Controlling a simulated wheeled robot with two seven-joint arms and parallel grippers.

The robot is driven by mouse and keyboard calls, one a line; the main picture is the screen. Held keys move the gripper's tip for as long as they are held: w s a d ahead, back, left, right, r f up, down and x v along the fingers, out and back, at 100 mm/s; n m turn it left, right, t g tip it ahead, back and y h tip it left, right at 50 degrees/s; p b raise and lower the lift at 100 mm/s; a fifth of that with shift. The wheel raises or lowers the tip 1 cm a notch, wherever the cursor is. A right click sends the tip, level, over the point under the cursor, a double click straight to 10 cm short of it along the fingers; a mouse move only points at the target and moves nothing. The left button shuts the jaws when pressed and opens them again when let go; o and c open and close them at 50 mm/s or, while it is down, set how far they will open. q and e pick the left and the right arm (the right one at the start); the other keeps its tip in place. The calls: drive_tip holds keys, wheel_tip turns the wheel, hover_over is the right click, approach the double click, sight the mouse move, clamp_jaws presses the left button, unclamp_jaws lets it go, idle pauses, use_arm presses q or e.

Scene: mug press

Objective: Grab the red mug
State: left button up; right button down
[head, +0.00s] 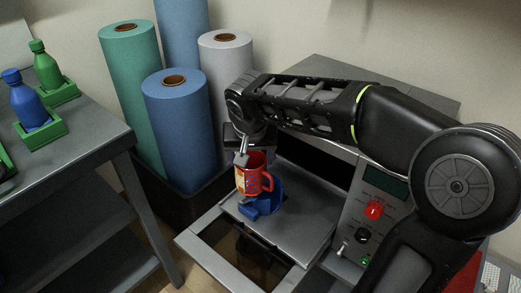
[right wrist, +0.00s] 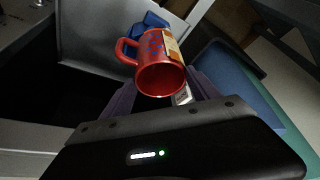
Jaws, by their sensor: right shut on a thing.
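The red mug (head: 252,178) has a blue pattern and a pale orange label. In the head view it is at the blue holder (head: 264,203) on the press's grey plate. Whether it still touches the holder I cannot tell. My right gripper (head: 241,158) reaches down to it from above and is shut on it. In the right wrist view the red mug (right wrist: 161,72) shows its open mouth and its handle at the left. The blue holder (right wrist: 150,22) shows behind it. The right gripper's fingers (right wrist: 163,97) are partly hidden by the mug. My left gripper is not in view.
The press (head: 365,215) with red button and knob stands right of the mug. Large rolls (head: 180,130) stand in a dark bin behind left. A grey table (head: 75,135) at left holds a green bottle (head: 44,65) and a blue bottle (head: 25,100) in green trays.

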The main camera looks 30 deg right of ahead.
drive_tip(key=s+a, duration=0.4)
drive_tip(key=a, duration=1)
drive_tip(key=shift+a, duration=0.15)
